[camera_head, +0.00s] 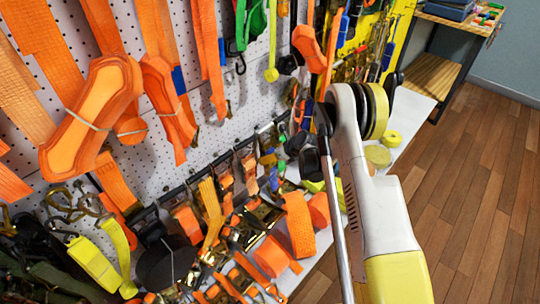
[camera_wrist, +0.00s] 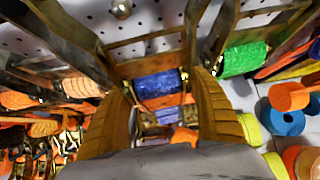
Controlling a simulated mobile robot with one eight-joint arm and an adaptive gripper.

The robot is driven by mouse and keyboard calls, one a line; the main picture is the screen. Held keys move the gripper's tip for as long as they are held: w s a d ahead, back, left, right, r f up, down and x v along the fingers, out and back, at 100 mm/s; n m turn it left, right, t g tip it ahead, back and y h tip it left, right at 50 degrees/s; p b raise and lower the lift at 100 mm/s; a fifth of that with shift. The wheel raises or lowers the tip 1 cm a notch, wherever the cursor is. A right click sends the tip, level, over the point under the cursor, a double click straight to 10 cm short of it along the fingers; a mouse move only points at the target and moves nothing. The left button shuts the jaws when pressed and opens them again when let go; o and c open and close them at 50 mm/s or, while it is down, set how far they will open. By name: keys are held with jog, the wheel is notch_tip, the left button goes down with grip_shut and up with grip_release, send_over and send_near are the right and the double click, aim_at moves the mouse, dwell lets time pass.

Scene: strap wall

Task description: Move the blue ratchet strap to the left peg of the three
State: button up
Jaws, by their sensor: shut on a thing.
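In the wrist view, the blue ratchet strap (camera_wrist: 158,84) is a rolled blue webbing in a dark metal ratchet frame. It sits between the two ribbed yellow-brown fingers of my gripper (camera_wrist: 160,98), which is shut on it. The frame reaches up close to the white pegboard (camera_wrist: 75,14). A round metal peg end (camera_wrist: 121,8) shows at the top edge, left of the strap. I cannot tell whether the strap is touching a peg, or make out all three pegs. In the head view my own arm hides the gripper and the held strap.
A green ratchet strap (camera_wrist: 243,60) hangs close to the right of the blue one. Orange ratchet straps (camera_wrist: 82,86) crowd the left. In the head view, orange straps (camera_head: 92,115) cover the pegboard, and a white shelf (camera_head: 410,115) lies below. The wooden floor (camera_head: 470,190) at right is clear.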

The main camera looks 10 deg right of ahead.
dwell(0.4)
jog(key=o, duration=1.5)
jog(key=shift+s, duration=0.1)
jog(key=v, duration=1.2)
jog(key=shift+r, duration=0.15)
jog(key=s+a+r+n+h, duration=0.1)
jog(key=s+a+r+n, duration=0.1)
jog(key=s+r+n, duration=0.6)
jog(key=s+a+r+n+h, duration=0.1)
jog(key=s+a+r+n, duration=0.2)
jog(key=r, duration=0.8)
jog(key=shift+s+d+r+n+h, duration=0.15)
jog(key=shift+s+r+n+h, duration=0.6)
jog(key=shift+s+n, duration=2.7)
jog(key=shift+s+d+r+n+h, duration=0.2)
jog(key=shift+s+r+n, duration=1.1)
jog(key=shift+s+n, duration=2.05)
jog(key=shift+s+d+r+n+h, duration=0.1)
jog(key=shift+s+r+n+h, duration=0.7)
jog(key=shift+s+n, duration=2.65)
